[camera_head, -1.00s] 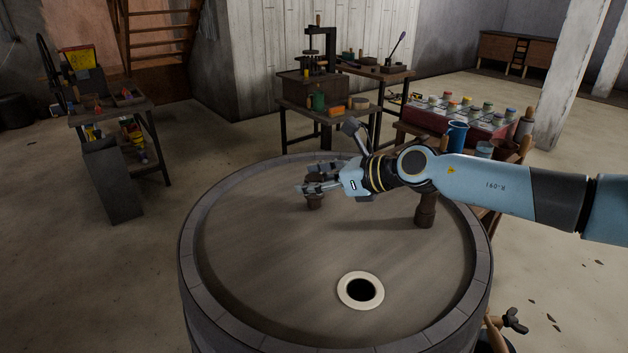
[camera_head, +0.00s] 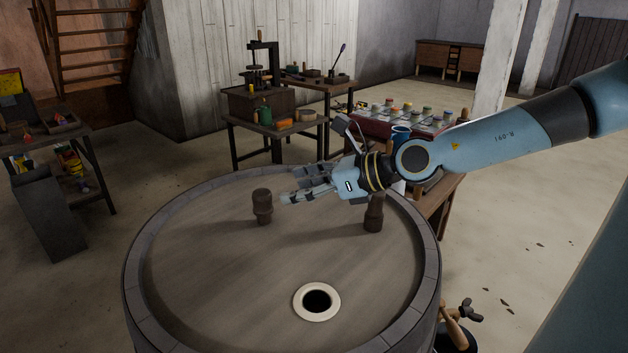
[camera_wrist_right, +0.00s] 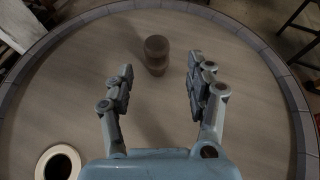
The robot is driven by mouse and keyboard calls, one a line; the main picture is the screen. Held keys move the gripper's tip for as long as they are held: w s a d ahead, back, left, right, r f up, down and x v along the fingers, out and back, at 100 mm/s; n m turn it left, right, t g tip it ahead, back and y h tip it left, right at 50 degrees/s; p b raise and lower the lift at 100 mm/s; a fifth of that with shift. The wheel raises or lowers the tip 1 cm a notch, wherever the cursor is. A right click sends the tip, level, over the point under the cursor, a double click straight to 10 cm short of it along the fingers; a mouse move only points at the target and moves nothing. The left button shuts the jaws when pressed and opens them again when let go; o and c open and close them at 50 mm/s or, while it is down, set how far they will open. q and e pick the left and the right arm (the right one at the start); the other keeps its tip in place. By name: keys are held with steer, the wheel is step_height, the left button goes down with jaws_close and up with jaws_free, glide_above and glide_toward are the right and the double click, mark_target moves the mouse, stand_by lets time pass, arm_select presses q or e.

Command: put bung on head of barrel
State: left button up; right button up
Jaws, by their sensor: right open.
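A dark brown, turned wooden bung (camera_head: 263,205) stands upright on the flat head of the barrel (camera_head: 205,255), left of centre. My right gripper (camera_head: 291,188) is open and empty, just to the right of the bung and apart from it. In the right wrist view the bung (camera_wrist_right: 157,50) stands ahead of the gap between the two spread fingers. A pale ring around a dark hole (camera_head: 317,301) lies in the near part of the head. My left gripper is not in view.
A second dark brown turned piece (camera_head: 373,215) stands on the barrel head at the right, partly hidden by my right wrist. The barrel's raised rim (camera_head: 140,285) surrounds the head. Behind stand a workbench (camera_head: 258,105) and a crate of several jars (camera_head: 385,128). The head's left part is clear.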

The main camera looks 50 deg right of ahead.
steer(key=p+v, duration=0.1)
steer(key=v, duration=0.2)
steer(key=shift+s+a+p, duration=0.1)
steer(key=shift+a+p, duration=0.05)
steer(key=shift+p, duration=0.25)
stand_by(0.4)
